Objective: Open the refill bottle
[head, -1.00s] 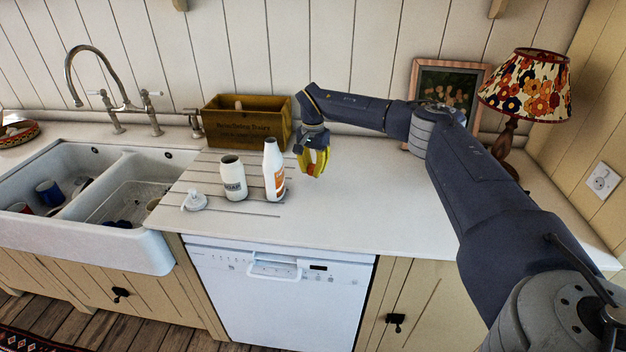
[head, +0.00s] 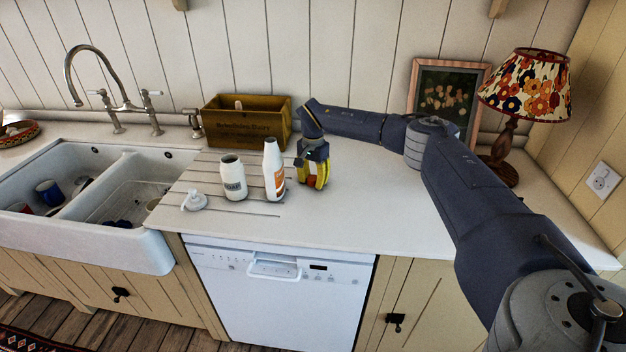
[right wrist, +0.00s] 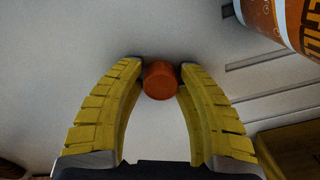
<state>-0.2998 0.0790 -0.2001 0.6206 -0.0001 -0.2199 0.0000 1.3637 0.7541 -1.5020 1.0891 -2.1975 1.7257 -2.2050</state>
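The refill bottle (head: 273,172), white with an orange label, stands upright on the counter's drainer grooves. Its narrow top shows white, with no cap on it. My right gripper (head: 312,186) is low over the counter, right of the bottle and apart from it. In the right wrist view its yellow fingertips (right wrist: 160,78) are closed on both sides of a small orange-red cap (right wrist: 160,80). I cannot tell whether the cap touches the counter. Part of the bottle shows at the upper right of that view (right wrist: 285,20). My left gripper is not in view.
A white open jar (head: 234,180) stands left of the bottle. A white pump top (head: 194,201) lies in front of it. A wooden crate (head: 230,128) is behind. The double sink (head: 100,235) is left, a lamp (head: 525,90) right. The counter right of my gripper is clear.

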